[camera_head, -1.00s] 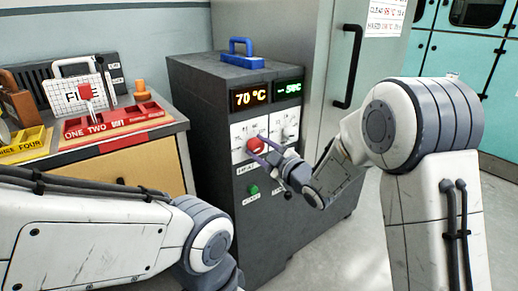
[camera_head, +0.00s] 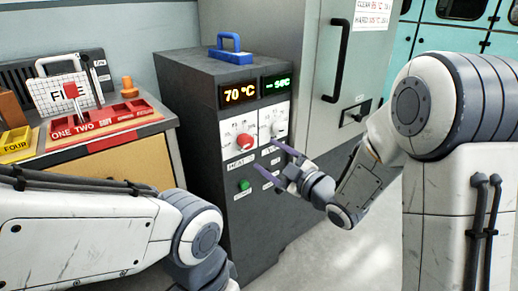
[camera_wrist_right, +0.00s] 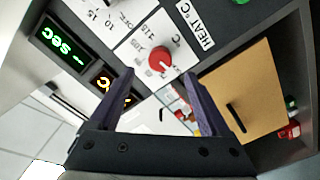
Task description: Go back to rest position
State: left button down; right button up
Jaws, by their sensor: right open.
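My right gripper (camera_head: 276,167) is open and empty in front of the dark machine (camera_head: 180,75), just right of its red knob (camera_head: 244,142). In the right wrist view the two purple fingers (camera_wrist_right: 160,95) are spread apart, with the red knob (camera_wrist_right: 159,61) beyond them and clear of them. My left arm comes in along the bottom left of the head view; its gripper is out of the picture.
The machine has an orange 70 °C display (camera_head: 239,94), a green display (camera_head: 277,87), a green button (camera_head: 243,185) and a blue handle (camera_head: 230,48) on top. A red tray (camera_head: 103,123) and a yellow tray (camera_head: 17,145) sit on the left counter. A grey cabinet (camera_head: 300,60) stands behind.

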jog(key=shift+s+d, duration=0.45)
jog(key=shift+s, duration=0.15)
jog(key=s+a+f+m+g+h, duration=0.3)
jog(key=s+f+m+g+h, duration=0.35)
jog(key=s, duration=0.35)
jog(key=s+d+f+m+g+h, duration=0.2)
jog(key=s+g, duration=0.6)
jog(key=s, duration=1.3)
notch_tip(320, 180, up, 31)
jog(key=h+p, duration=0.1)
jog(key=p, duration=3)
jog(key=shift+s+a+r+m+p, duration=0.2)
jog(key=shift+s+a+m+p, duration=0.1)
jog(key=shift+m+p, duration=0.1)
